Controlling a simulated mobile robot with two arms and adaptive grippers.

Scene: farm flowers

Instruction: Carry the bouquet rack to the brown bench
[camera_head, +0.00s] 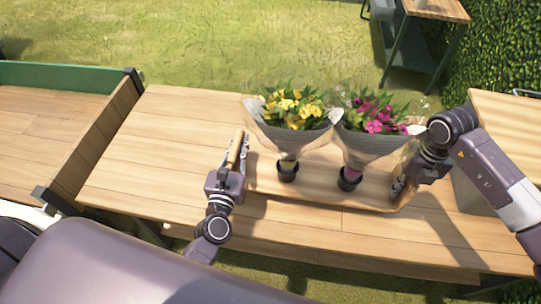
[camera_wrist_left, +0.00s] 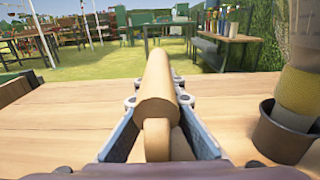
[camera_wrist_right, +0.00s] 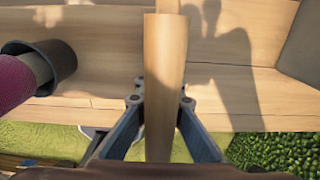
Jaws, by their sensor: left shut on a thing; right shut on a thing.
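The bouquet rack (camera_head: 318,191) is a light wooden tray with a handle at each end. It holds a yellow bouquet (camera_head: 292,110) and a pink bouquet (camera_head: 376,122), each wrapped and upright in a dark cup. My left gripper (camera_head: 236,158) is shut on the rack's left handle, which also shows between the fingers in the left wrist view (camera_wrist_left: 157,90). My right gripper (camera_head: 404,180) is shut on the right handle, clear in the right wrist view (camera_wrist_right: 163,75). The rack is over the wooden table (camera_head: 150,165); I cannot tell whether it touches it.
A planked wooden bed with a green rail (camera_head: 60,76) stands at the left. Another wooden surface (camera_head: 510,125) is close at the right, beside my right arm. A small table (camera_head: 436,10) and a hedge (camera_head: 500,50) are at the back right. Grass (camera_head: 200,45) lies open behind the table.

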